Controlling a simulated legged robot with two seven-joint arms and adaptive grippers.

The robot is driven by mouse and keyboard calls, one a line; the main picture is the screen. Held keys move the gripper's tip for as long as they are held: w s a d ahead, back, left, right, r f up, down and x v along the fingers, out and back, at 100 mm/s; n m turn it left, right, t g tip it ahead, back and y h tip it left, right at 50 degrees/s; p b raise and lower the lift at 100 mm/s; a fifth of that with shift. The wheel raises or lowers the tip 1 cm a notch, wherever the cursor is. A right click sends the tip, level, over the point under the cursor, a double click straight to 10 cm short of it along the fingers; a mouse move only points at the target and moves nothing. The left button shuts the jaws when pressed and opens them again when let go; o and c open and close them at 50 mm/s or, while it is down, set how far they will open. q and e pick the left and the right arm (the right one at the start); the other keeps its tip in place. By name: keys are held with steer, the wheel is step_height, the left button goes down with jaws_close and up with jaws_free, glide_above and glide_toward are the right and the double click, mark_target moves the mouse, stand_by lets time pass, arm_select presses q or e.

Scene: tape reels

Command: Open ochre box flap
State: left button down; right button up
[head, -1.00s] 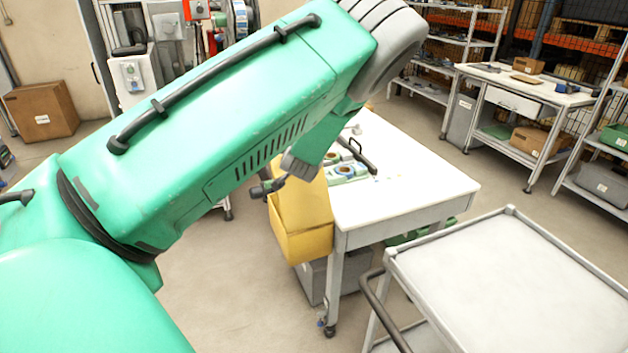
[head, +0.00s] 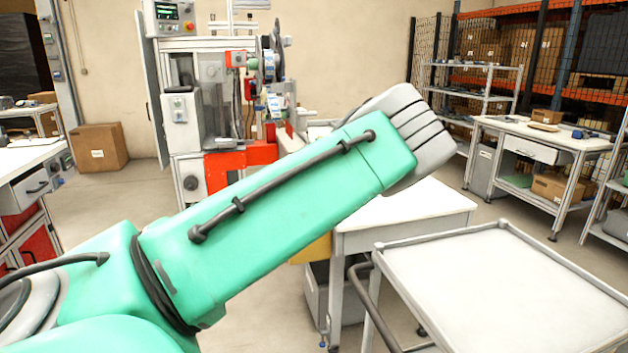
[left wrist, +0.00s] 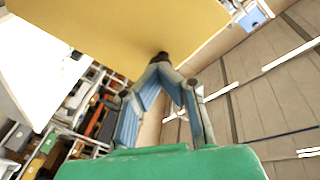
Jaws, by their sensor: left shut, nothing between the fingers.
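The ochre box (head: 316,248) is at the left end of the white table (head: 420,212) in the head view. My left arm covers most of it, so its flap cannot be made out there. In the left wrist view a flat ochre panel (left wrist: 130,28) fills the top; whether it is the flap or a wall I cannot tell. My left gripper (left wrist: 161,58) is shut and empty, its fingertips overlapping the panel's lower edge. I cannot tell whether they touch it. In the head view this gripper is hidden behind my arm. My right gripper is not in view.
A grey-white cart (head: 510,290) with a raised rim stands close on the right, in front of the table. A grey bin (head: 345,295) sits under the table. A machine with red panels (head: 225,165) stands behind. Open floor lies left of the box.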

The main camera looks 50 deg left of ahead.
arm_select(q)
steer(key=c, duration=1.8)
jaws_free()
steer(key=shift+w+d+f, duration=0.4)
steer(key=shift+d, duration=0.2)
steer(key=shift+c, duration=0.2)
steer(key=shift+o, duration=1.2)
steer(key=shift+w, duration=0.3)
steer(key=o, duration=0.3)
steer(key=shift+a+f, duration=0.15)
steer(key=v, duration=1.1)
steer(key=shift+s, duration=0.55)
steer(key=shift+a, duration=0.2)
